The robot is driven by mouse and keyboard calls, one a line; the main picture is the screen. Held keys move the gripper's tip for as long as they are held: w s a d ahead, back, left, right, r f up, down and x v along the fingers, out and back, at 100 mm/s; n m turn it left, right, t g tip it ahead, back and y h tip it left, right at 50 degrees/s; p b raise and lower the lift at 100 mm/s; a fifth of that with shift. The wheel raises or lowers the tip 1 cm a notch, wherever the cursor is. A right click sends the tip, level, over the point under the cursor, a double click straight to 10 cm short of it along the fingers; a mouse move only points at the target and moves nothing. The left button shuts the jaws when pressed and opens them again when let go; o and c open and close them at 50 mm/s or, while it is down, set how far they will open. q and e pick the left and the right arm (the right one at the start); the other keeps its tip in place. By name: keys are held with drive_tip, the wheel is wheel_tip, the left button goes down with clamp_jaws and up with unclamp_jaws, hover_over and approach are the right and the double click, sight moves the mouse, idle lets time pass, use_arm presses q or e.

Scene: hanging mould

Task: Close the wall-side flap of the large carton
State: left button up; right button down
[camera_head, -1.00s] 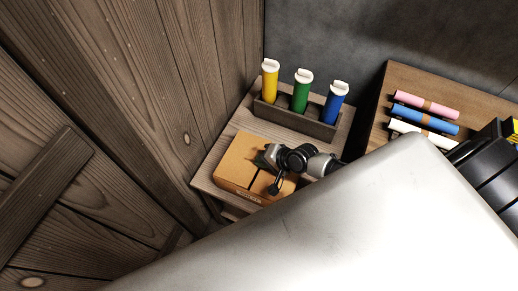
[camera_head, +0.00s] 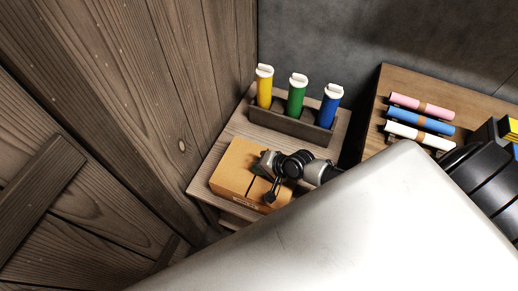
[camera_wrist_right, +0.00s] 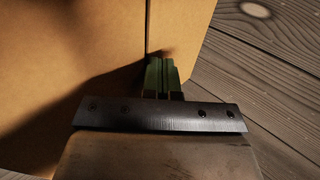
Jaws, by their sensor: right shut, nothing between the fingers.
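The brown carton (camera_head: 232,166) sits on a small wooden stand beside the plank wall. Its top shows a dark seam between two cardboard panels, both looking flat. My right gripper (camera_head: 257,165) is shut and empty, over the carton's top at its right part. In the right wrist view, the shut dark green fingertips (camera_wrist_right: 160,75) are close to the seam of the carton (camera_wrist_right: 70,55); I cannot tell whether they touch it. The gripper and arm hide part of the carton's right side. My left gripper is not in view.
Behind the carton, a grey rack (camera_head: 293,124) holds yellow, green and blue tubes with white caps. The plank wall (camera_head: 195,70) is close on the left. At right, a wooden board (camera_head: 388,82) carries pink, blue and white rolls. A large pale surface fills the lower foreground.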

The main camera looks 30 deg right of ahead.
drive_tip(key=shift+w+a+r, duration=0.15)
drive_tip(key=shift+w+a, duration=0.1)
drive_tip(key=shift+a, duration=0.1)
drive_tip(key=shift+w+a, duration=0.2)
drive_tip(key=shift+w, duration=0.15)
drive_tip(key=shift+r+p, duration=0.2)
drive_tip(key=shift+p, duration=0.25)
wheel_tip(320, 180, up, 4)
drive_tip(key=p, duration=0.3)
drive_tip(key=shift+s+f+p, duration=0.1)
drive_tip(key=shift+p, duration=0.3)
drive_tip(key=f+v, duration=0.1)
drive_tip(key=v, duration=0.9)
drive_tip(key=shift+s+d, duration=0.3)
